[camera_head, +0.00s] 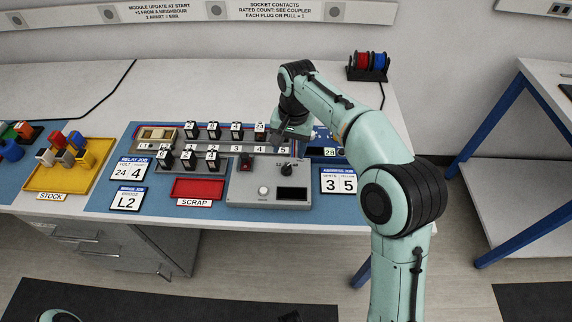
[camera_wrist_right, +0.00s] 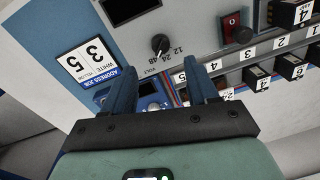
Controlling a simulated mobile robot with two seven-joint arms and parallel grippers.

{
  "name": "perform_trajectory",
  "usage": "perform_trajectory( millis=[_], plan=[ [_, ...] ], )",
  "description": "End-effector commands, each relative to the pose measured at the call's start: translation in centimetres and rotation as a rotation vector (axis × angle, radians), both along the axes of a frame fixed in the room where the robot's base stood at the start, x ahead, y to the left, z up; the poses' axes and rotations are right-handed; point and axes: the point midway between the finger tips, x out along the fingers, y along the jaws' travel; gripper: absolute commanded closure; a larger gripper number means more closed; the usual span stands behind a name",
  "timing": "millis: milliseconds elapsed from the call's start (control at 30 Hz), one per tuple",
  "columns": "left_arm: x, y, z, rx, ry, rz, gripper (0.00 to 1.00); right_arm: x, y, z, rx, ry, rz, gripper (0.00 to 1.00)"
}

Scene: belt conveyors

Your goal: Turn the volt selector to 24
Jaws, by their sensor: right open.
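The volt selector is a small black knob (camera_head: 286,168) on the grey panel. In the right wrist view the knob (camera_wrist_right: 159,43) stands beside the printed marks 12, 24 and 48; I cannot clearly tell which mark it points at. My right gripper (camera_head: 291,135) is above the back of the panel, partly hidden by its own arm. In the right wrist view its two fingers (camera_wrist_right: 162,88) are spread and empty, with the knob beyond their tips, apart from them. A dark piece at the bottom edge of the head view may be my left gripper (camera_head: 290,317).
The relay job card (camera_head: 130,169) reads volt 24, 4. The grey panel (camera_head: 240,199) also carries a round white button, a dark display and a red switch (camera_head: 246,164). Numbered black modules (camera_head: 213,131) stand to the left. A red scrap tray (camera_head: 198,188) lies in front.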

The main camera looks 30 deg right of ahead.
Motion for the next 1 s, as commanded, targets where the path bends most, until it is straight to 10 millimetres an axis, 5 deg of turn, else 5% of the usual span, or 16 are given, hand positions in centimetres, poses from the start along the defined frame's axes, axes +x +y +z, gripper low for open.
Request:
perform_trajectory(
  millis=[333,800,833,1000],
  plan=[
    [0.6,0.0,-1.2,0.004,-0.022,0.004,1.0,0.3,0.3,-6.8,0.0,0.003,-0.001,0.42],
    [0.7,0.0,-1.4,0.004,-0.026,0.005,1.0,0.4,0.4,-8.2,0.0,0.0,-0.001,0.42],
    [0.7,0.0,-1.4,0.004,-0.026,0.005,1.0,0.4,0.4,-8.2,0.0,0.0,-0.001,0.45],
    [0.7,0.0,-1.4,0.004,-0.026,0.005,1.0,0.4,0.4,-8.2,0.0,0.0,0.0,0.98]
  ],
)
